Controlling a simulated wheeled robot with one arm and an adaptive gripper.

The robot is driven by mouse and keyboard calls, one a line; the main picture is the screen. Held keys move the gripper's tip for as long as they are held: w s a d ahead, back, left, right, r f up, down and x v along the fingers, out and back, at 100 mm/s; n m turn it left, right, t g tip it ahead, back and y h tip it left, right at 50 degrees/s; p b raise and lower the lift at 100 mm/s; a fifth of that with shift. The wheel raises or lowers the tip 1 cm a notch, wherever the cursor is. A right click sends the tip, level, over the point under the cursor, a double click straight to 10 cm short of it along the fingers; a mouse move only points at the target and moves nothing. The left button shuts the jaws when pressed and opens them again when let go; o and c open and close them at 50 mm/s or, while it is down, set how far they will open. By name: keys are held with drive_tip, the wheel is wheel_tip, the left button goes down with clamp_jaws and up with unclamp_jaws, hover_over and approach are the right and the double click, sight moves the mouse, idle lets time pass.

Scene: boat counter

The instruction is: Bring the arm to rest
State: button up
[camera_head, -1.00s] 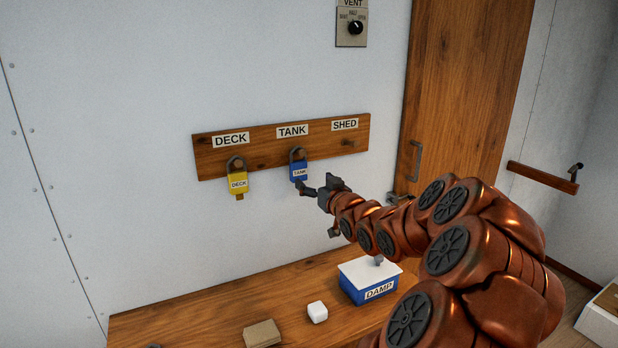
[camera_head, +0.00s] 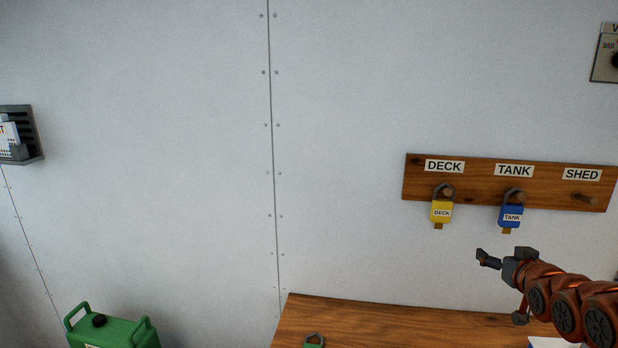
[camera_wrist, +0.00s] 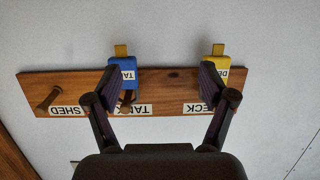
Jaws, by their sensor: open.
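My gripper (camera_head: 500,258) is open and empty in front of the wall, below the blue TANK padlock (camera_head: 511,216) in the head view. A visible gap separates them in that view. In the wrist view my gripper (camera_wrist: 160,72) has its two fingers spread, with nothing between them but the peg board and wall behind. The blue padlock (camera_wrist: 122,76) hangs on the TANK peg and the yellow DECK padlock (camera_wrist: 216,70) on the DECK peg; the wrist picture is upside down. My arm enters from the lower right of the head view.
The peg board (camera_head: 560,190) has a bare SHED peg (camera_head: 584,198). Below is a wooden counter (camera_head: 400,325) with a green padlock (camera_head: 314,340) at its front left. A green jerrycan (camera_head: 115,330) stands left of the counter. The wall between is clear.

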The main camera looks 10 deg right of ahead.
drive_tip(key=s+a+f+n+g+y, duration=0.1)
drive_tip(key=s+a+f+g, duration=0.3)
drive_tip(key=a, duration=0.5)
drive_tip(key=s+a+f+n+g+y, duration=0.15)
drive_tip(key=s+a+f+g, duration=0.3)
drive_tip(key=a, duration=0.45)
drive_tip(key=s+a+f+g+y, duration=0.1)
drive_tip(key=s+a+g, duration=0.2)
drive_tip(key=s+a, duration=0.5)
drive_tip(key=s+a+g+y, duration=0.1)
drive_tip(key=s+a+g, duration=0.3)
drive_tip(key=s+a, duration=0.4)
drive_tip(key=s, duration=0.7)
drive_tip(key=shift+s+a+f+n, duration=0.25)
drive_tip(key=shift+f+n, duration=0.1)
drive_tip(key=shift+f, duration=0.05)
